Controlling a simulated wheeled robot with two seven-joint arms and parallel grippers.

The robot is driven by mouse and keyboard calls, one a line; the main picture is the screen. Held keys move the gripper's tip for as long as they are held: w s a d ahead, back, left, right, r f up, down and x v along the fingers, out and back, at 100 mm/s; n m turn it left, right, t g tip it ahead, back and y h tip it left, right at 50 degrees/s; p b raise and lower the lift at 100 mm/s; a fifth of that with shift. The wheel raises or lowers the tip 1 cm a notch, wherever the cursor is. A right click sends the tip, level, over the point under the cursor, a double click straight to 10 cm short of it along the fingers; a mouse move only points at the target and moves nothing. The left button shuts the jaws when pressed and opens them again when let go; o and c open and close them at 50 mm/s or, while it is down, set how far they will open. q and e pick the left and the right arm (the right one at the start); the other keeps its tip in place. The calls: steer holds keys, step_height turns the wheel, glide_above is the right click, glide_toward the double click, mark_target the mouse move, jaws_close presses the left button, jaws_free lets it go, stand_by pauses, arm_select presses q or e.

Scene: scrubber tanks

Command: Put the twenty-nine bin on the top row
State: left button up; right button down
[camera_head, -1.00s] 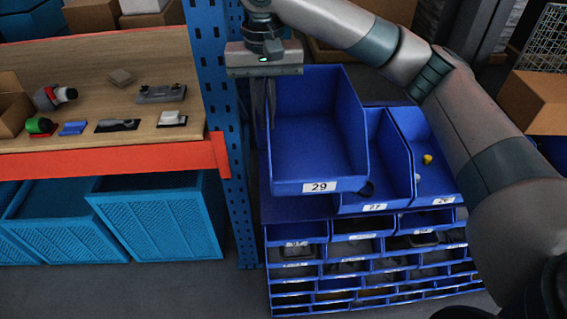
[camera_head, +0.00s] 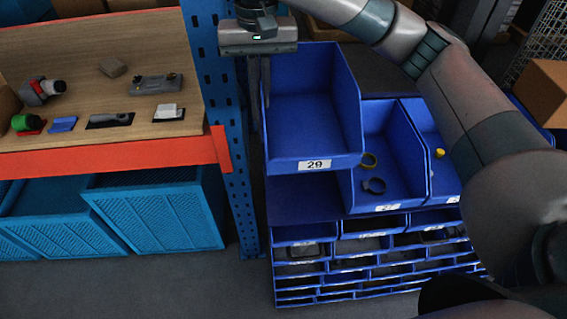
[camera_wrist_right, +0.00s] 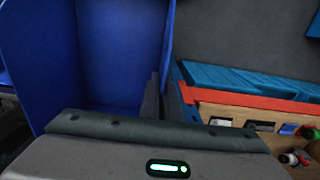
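The twenty-nine bin (camera_head: 314,150) is a large, empty, open-front blue bin with a "29" label. It is raised above the left end of the top row of the blue bin rack (camera_head: 300,200), roughly level. My right gripper (camera_head: 259,120) points down with its fingers on the bin's left side wall, and it looks shut on that wall. In the right wrist view the bin (camera_wrist_right: 118,50) fills the upper left, against the gripper. A bare blue surface shows below the bin. My left gripper is not in view.
In the top row, a blue bin (camera_head: 390,190) with ring-shaped parts stands right of the raised bin, with another (camera_head: 445,170) beyond it. Several rows of small bins lie below. A blue upright post (camera_head: 215,110) and wooden workbench (camera_head: 60,95) stand close on the left.

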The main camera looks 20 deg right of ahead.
step_height(320, 180, down, 13)
steer(key=p, duration=0.1)
steer(key=shift+p, duration=0.3)
step_height(320, 180, down, 4)
steer(key=shift+f+p, duration=0.2)
steer(key=shift+p, duration=0.25)
stand_by(0.4)
steer(key=c, duration=2.3)
jaws_free()
steer(key=shift+f, duration=0.1)
steer(key=o, duration=0.3)
